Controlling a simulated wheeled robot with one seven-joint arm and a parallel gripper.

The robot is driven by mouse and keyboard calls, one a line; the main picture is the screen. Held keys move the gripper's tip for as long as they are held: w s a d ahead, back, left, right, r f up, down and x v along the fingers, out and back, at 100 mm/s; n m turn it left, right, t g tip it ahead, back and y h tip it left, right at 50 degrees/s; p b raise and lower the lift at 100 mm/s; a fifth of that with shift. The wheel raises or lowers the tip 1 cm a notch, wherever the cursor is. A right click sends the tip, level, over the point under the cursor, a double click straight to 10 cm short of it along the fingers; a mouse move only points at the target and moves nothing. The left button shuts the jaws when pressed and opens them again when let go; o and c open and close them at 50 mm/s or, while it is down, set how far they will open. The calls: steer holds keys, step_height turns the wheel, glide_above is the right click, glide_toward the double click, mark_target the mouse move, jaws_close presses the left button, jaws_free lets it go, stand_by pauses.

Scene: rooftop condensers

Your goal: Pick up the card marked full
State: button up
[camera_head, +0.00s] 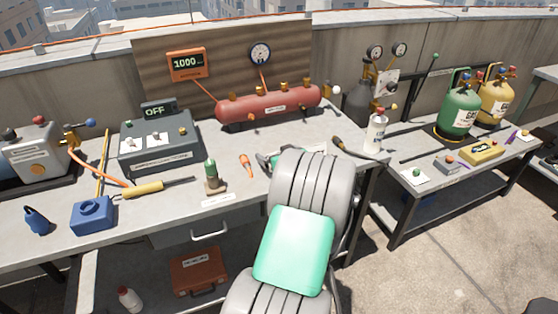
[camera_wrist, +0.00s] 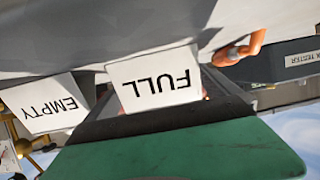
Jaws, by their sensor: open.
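The white card marked FULL (camera_wrist: 158,78) shows upside down in the middle of the wrist view, on the bench top. It lies in front of my gripper (camera_wrist: 163,102), which is open, with the card between or just beyond its dark fingers. I cannot tell if they touch. A second white card marked EMPTY (camera_wrist: 46,104) lies to the left of it. In the head view my gripper (camera_head: 269,158) is low over the bench, mostly hidden behind my arm. The FULL card is not readable there.
An orange-handled tool (camera_head: 246,165) lies left of my gripper. A red tank (camera_head: 268,104) stands behind on the bench (camera_head: 130,232). A black-handled tool (camera_head: 350,147) and a white canister (camera_head: 375,133) are to the right.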

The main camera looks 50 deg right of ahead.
steer(key=shift+c, duration=0.2)
steer(key=c, duration=1.2)
steer(key=shift+c, duration=0.2)
